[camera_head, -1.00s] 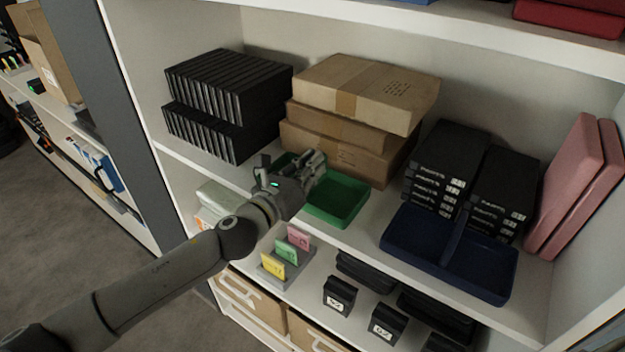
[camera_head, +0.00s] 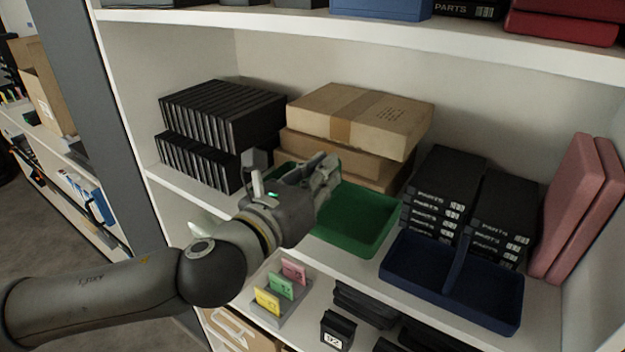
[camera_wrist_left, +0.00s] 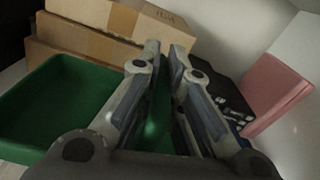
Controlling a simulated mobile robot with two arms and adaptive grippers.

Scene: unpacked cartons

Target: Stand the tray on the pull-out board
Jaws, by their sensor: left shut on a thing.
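The green tray (camera_head: 372,236) is empty where its floor shows, in front of the brown cartons on the middle shelf. It appears held at or just above the shelf; I cannot tell whether it touches. My left gripper (camera_head: 322,172) comes in from the left and is shut on the tray's middle divider. In the left wrist view, the left gripper (camera_wrist_left: 165,72) has the green wall between its fingers, with the tray (camera_wrist_left: 52,108) reaching out to the left. My arm hides the tray's left part in the head view. I cannot make out a pull-out board.
Brown cartons (camera_head: 360,117) stand behind the tray, black cases (camera_head: 222,125) to the left. A blue divided tray (camera_head: 487,297) sits close on the right, before stacked black boxes (camera_head: 440,195). Pink slabs (camera_head: 575,210) lean at the far right. Coloured cards (camera_head: 280,285) stand below.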

